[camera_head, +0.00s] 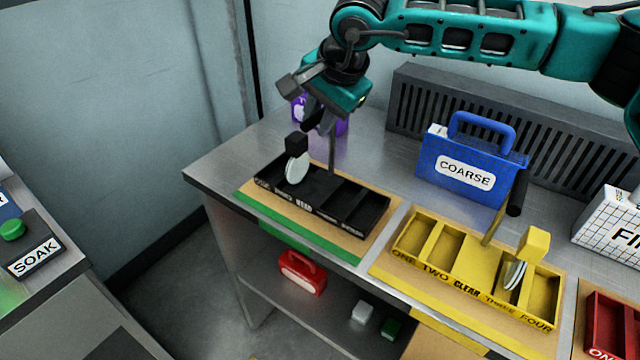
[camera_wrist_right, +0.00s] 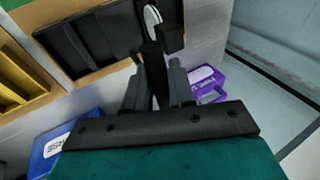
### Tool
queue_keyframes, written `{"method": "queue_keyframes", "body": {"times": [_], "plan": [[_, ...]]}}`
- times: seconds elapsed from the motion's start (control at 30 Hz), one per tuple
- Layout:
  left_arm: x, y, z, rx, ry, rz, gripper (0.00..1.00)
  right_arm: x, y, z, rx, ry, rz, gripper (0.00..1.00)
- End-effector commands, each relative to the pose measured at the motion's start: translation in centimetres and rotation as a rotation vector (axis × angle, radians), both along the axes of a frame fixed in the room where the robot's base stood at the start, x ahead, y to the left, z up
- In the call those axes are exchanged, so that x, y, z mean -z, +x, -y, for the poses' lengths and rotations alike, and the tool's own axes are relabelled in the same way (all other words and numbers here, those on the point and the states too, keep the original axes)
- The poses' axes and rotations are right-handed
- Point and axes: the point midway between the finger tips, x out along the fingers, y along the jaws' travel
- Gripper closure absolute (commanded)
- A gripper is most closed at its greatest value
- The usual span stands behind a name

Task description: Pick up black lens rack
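The black lens rack (camera_head: 352,228) lies on a tan mat with a green strip, at the bench's left end in the head view. It has several compartments, with a white lens with a black block (camera_head: 297,160) standing in one towards the left. The rack (camera_wrist_right: 72,45) also shows at the top left of the wrist view. My right gripper (camera_head: 318,122) is above it, at the top of its thin post. In the wrist view the fingers (camera_wrist_right: 156,85) lie either side of the dark grip bar; whether they press on it is unclear. My left gripper is out of view.
A yellow rack (camera_head: 408,268) with its own post stands to the right, then a red rack (camera_head: 600,325). A blue COARSE case (camera_head: 445,180) and a grey vented panel (camera_head: 420,105) are behind. A purple case (camera_head: 343,127) is partly hidden behind my gripper.

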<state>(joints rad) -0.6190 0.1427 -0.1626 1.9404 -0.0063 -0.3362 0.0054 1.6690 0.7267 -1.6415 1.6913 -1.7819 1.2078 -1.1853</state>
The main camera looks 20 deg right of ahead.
Motion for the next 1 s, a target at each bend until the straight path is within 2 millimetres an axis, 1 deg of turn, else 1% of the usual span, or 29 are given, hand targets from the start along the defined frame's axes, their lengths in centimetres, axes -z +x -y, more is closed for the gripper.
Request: {"method": "queue_keyframes", "body": {"times": [0.03,0.2,0.23,1.0], "plan": [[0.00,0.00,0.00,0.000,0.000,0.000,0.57,0.00,-0.01,0.02,0.000,0.000,0.000,0.83],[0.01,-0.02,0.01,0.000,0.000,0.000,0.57,0.00,-0.01,0.02,0.000,-0.001,-0.001,0.99],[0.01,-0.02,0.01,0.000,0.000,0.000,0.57,0.00,-0.01,0.02,0.000,-0.001,-0.001,1.00],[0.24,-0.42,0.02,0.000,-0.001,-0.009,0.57,0.00,-0.01,0.03,0.001,0.000,-0.001,1.00]]}}
